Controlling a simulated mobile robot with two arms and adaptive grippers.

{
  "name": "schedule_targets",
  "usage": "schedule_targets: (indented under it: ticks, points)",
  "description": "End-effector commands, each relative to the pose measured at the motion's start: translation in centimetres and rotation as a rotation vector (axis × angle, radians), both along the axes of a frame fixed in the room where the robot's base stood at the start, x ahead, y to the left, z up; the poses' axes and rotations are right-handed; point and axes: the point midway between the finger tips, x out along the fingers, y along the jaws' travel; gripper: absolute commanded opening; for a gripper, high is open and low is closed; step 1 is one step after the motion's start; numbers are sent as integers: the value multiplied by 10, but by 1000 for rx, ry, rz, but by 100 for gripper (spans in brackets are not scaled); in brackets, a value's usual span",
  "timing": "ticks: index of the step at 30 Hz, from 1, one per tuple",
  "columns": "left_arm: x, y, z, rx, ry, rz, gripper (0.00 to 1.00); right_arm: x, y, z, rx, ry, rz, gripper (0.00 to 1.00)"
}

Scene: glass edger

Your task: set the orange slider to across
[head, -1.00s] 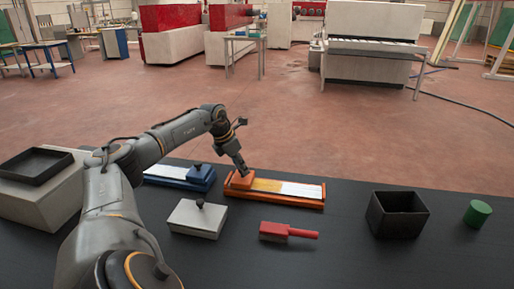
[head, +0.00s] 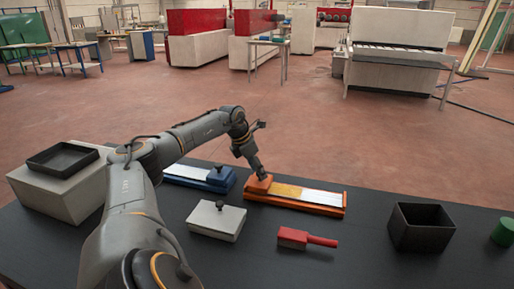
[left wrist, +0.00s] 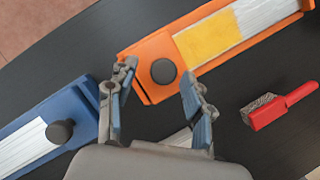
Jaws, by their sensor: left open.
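The orange slider (head: 258,184) sits at the left end of its orange track (head: 318,208). The track has a yellow stretch beside the slider and a white stretch further right. In the left wrist view the slider (left wrist: 146,62) shows a dark round knob (left wrist: 163,71). My left gripper (head: 262,175) is over the slider in the head view. In the left wrist view its open fingers (left wrist: 158,85) stand on either side, with the knob between and a little beyond the tips. I cannot tell whether they touch it. My right gripper is not in view.
A blue slider (head: 220,178) on its own track is just left. A grey block with a black tray (head: 62,160) is far left.

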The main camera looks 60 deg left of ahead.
Motion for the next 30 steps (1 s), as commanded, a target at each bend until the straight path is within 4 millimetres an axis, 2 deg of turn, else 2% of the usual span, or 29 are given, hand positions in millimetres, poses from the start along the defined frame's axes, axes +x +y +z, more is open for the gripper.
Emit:
schedule_targets:
  ticks: [5,12,18,23,30]
  points:
    - [-10,2,22,4,0,1,51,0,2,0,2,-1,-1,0]
    - [-30,5,70,4,-1,3,51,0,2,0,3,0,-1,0]
    - [-42,6,99,2,-1,4,51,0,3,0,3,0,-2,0]
    - [-46,6,108,1,1,3,51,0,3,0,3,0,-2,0]
    - [-47,6,110,0,0,2,51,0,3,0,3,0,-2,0]
